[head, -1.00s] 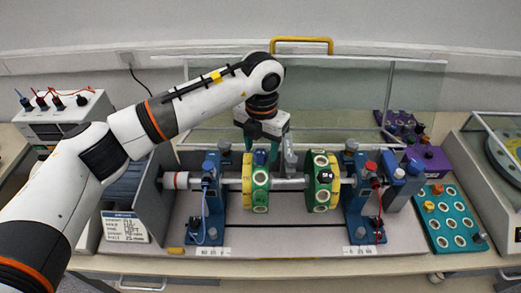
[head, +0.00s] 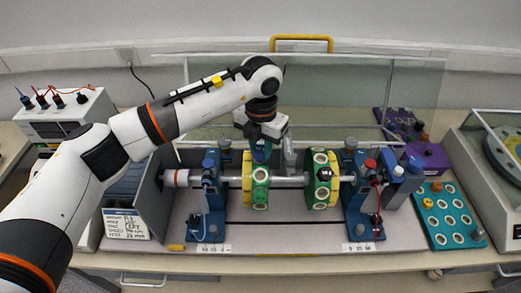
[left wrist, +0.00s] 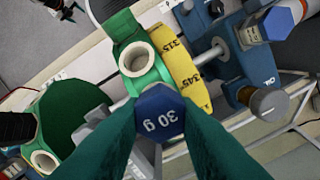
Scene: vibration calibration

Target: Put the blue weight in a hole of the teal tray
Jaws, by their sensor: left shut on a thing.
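My left gripper (head: 262,155) is shut on the blue weight (left wrist: 160,112), a hexagonal block marked "30 g". In the left wrist view the weight sits between my green fingertips. It is close beside a white-rimmed hole in the left green and yellow disc (head: 256,188); I cannot tell whether it still touches the disc. The teal tray (head: 450,248) lies at the right of the table, with several white-rimmed holes. An orange weight (head: 437,187), a yellow weight (head: 427,203) and a grey-blue piece (head: 477,235) are on or at it. My right gripper is not in view.
The second disc (head: 322,190) carries a black weight (head: 324,174). Blue bearing stands (head: 360,205) hold the shaft. A raised clear guard with a yellow handle (head: 301,39) stands behind. A purple block (head: 425,158) is behind the tray, and a grey machine (head: 480,160) is to its right.

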